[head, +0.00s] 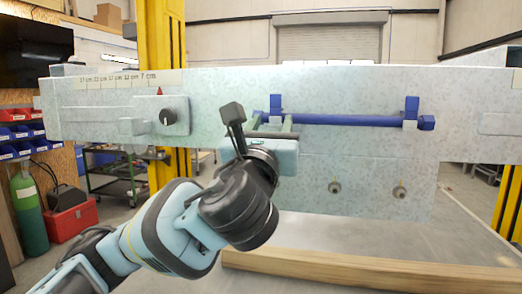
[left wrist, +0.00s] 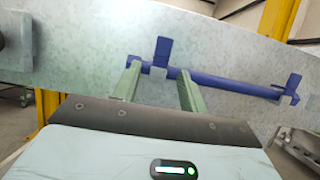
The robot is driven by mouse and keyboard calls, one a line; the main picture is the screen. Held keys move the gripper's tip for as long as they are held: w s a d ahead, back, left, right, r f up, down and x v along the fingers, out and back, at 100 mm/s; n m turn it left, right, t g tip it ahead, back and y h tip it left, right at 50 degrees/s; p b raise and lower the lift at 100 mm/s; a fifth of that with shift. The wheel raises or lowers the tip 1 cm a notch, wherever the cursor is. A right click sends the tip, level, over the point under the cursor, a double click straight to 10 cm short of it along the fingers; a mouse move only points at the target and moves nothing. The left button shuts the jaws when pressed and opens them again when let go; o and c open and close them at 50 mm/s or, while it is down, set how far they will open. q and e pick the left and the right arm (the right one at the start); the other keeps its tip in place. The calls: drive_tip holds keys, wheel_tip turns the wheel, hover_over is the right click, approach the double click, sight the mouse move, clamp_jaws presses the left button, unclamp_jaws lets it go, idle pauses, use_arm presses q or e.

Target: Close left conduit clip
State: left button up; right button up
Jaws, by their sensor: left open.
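A blue conduit (head: 345,120) runs along the front of the pale speckled beam. The left conduit clip has a blue flap (head: 275,102) standing up above the conduit. In the left wrist view this flap (left wrist: 161,50) stands upright just beyond the fingertips, over a small pale bracket. My left gripper (head: 271,124) is open, its green fingers spread to either side of the left clip, with nothing held. In the left wrist view the gripper (left wrist: 158,68) has its fingertips at conduit height; contact cannot be told. My right gripper is not in view.
A second blue clip flap (head: 411,106) stands up at the conduit's right end. A black knob (head: 167,117) sticks out of the beam at left. Two round fittings (head: 335,187) sit lower down. A wooden beam (head: 370,270) lies below.

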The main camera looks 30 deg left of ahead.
use_arm(q)
drive_tip(key=v, duration=0.7)
drive_tip(key=shift+s, duration=0.35)
drive_tip(key=shift+f, duration=0.1)
